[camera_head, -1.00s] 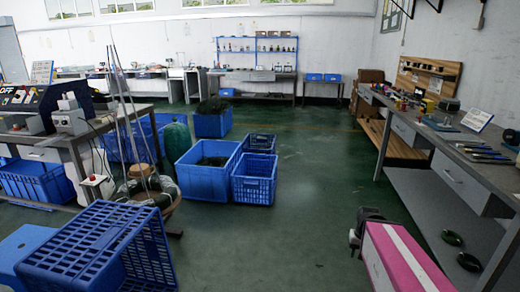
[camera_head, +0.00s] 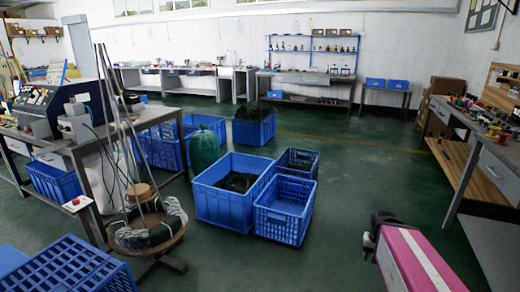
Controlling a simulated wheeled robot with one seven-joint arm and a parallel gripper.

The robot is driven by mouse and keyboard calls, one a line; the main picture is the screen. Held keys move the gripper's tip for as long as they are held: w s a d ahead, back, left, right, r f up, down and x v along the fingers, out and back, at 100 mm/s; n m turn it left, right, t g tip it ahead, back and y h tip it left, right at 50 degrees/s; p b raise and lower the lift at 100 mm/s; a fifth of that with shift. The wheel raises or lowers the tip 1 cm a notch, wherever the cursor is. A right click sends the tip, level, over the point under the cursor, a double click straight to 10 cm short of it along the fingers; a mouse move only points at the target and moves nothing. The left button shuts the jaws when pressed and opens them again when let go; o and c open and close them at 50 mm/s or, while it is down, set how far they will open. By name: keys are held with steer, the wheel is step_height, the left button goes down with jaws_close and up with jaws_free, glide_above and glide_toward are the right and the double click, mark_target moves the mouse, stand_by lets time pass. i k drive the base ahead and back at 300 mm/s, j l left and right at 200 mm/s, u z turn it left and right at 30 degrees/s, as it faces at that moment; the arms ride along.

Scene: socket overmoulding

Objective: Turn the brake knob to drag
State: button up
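A reel stand (camera_head: 148,236) stands on the floor at the left, with a coil on a round base and thin upright rods. A brake knob cannot be made out on it at this size. A grey machine (camera_head: 77,122) and a dark control panel (camera_head: 45,92) sit on the left workbench; I cannot tell whether a knob there is the brake knob. My gripper (camera_head: 372,238) shows at the lower right, at the end of my pink arm, well apart from the stand. Its fingers are too dark and small to read.
Blue crates (camera_head: 222,203) stand in the middle of the floor, with a green sack (camera_head: 204,149) behind. A blue crate (camera_head: 65,272) fills the lower left corner. A workbench (camera_head: 470,122) runs along the right. Green floor is clear right of the crates.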

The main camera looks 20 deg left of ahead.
mark_target(76, 203)
steer(key=i+j+u, duration=0.1)
steer(key=i+u, duration=0.65)
steer(key=u, duration=0.2)
steer(key=i+l+u, duration=0.15)
steer(key=i+u, duration=0.3)
steer(key=i+j+u, duration=0.1)
steer(key=i+u, duration=0.2)
steer(key=u, duration=0.15)
steer(key=i+u, duration=0.25)
steer(key=u, duration=0.15)
steer(key=i+l+u, duration=0.15)
steer(key=u, duration=0.3)
steer(key=i+u, duration=0.15)
steer(key=u, duration=0.45)
